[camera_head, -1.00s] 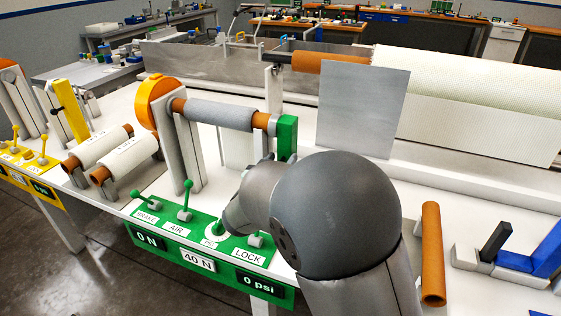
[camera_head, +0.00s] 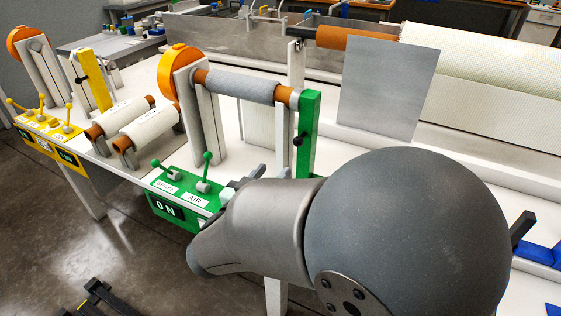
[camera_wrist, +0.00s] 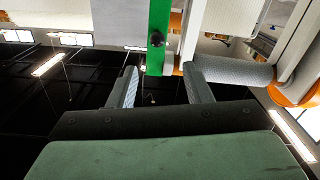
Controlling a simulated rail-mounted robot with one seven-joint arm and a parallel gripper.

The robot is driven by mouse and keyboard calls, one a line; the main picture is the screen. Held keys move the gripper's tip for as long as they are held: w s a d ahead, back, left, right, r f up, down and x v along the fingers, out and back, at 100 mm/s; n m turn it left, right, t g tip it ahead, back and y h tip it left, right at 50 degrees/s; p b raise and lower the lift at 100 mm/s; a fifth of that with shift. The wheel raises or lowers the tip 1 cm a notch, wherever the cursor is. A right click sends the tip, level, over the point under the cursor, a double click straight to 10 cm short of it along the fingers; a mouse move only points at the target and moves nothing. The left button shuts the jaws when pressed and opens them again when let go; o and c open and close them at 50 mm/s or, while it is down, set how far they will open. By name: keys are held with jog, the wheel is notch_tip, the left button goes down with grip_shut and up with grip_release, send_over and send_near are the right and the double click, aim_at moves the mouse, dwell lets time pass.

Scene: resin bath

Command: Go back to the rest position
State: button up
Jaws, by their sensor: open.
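My gripper (camera_wrist: 160,84) is open in the wrist view, with its two grey fingers apart and nothing between them. In the head view my arm's big grey joint fills the lower right and hides most of the gripper. The gripper's dark end shows just behind the arm, beside the green control panel (camera_head: 177,205). The panel's brake and air levers stand up to the left, and its right part is hidden. Beyond the fingertips in the wrist view are a green post (camera_wrist: 158,30) with a black knob and a grey roll (camera_wrist: 235,72).
The same green post (camera_head: 307,140) and grey roll (camera_head: 240,86) stand close behind my arm in the head view. A grey plate (camera_head: 388,90) hangs to their right. White rolls (camera_head: 125,117) and a yellow post (camera_head: 95,80) are at left. Open floor (camera_head: 60,225) lies in front.

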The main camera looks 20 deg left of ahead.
jog(key=shift+s+a, duration=0.1)
jog(key=shift+s, duration=0.5)
jog(key=shift+w, duration=0.1)
jog(key=w+d+r+n+g+y+p, duration=0.1)
jog(key=w+d+n+g+y+p, duration=0.1)
jog(key=w+d+g+y+p, duration=0.4)
jog(key=s+d+f+m+g+h+p, duration=0.1)
jog(key=s+d+f+g+h, duration=0.1)
jog(key=s+d+g, duration=0.9)
jog(key=s+d, duration=1)
jog(key=d, duration=0.3)
jog(key=shift+d+f+m+h, duration=0.3)
jog(key=shift+d+f+m, duration=0.05)
jog(key=shift+f+m, duration=0.05)
jog(key=shift+w, duration=0.1)
